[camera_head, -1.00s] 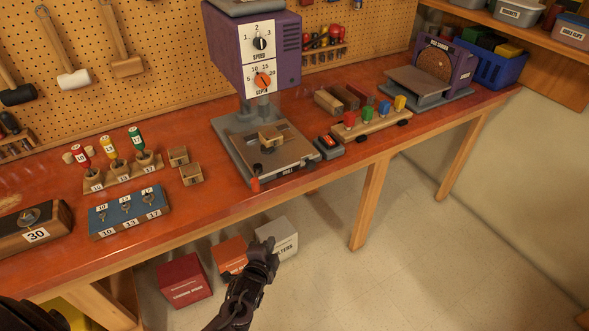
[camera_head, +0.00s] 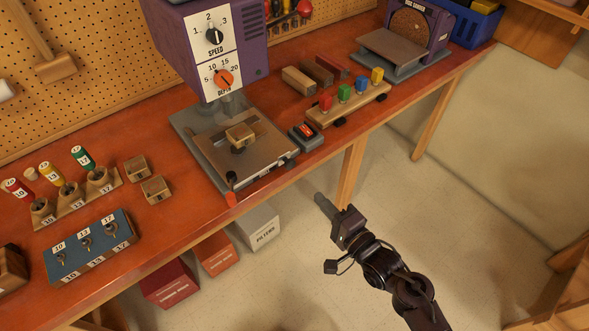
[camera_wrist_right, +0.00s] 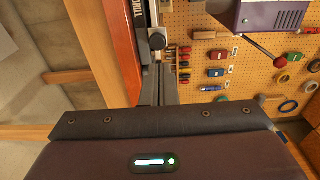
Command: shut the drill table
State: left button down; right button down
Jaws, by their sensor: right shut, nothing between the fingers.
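The drill press is purple with white speed and depth dials (camera_head: 222,62). Its drill table (camera_head: 262,158) is a flat grey-tan plate on a grey base (camera_head: 186,125), near the bench's front edge. A small wooden block (camera_head: 239,132) sits on the plate under the head. My right gripper (camera_head: 321,200) is shut and empty, in front of the bench and right of the drill table, apart from it in the head view. In the right wrist view, its slim fingers (camera_wrist_right: 157,85) point towards the bench edge and a part labelled DRILL (camera_wrist_right: 138,8). My left gripper is out of view.
Boxes (camera_head: 259,227) stand under the bench.

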aim_at(289, 165)
jog(key=p+x, duration=0.2)
jog(key=x, duration=0.8)
jog(key=shift+w+a+f+p, duration=0.1)
jog(key=shift+w+a+p, duration=0.1)
jog(key=shift+w+p, duration=0.1)
jog(key=shift+w, duration=0.1)
jog(key=shift+w+a+f+b, duration=0.1)
jog(key=shift+w+a+b, duration=0.1)
jog(key=shift+a+b, duration=0.1)
jog(key=b+x, duration=0.1)
jog(key=x, duration=0.2)
jog(key=shift+w+a+b, duration=0.15)
jog(key=shift+w+b, duration=0.1)
jog(key=shift+b, duration=0.15)
jog(key=shift+s+r, duration=0.1)
jog(key=shift+r, duration=0.1)
jog(key=shift+r, duration=0.1)
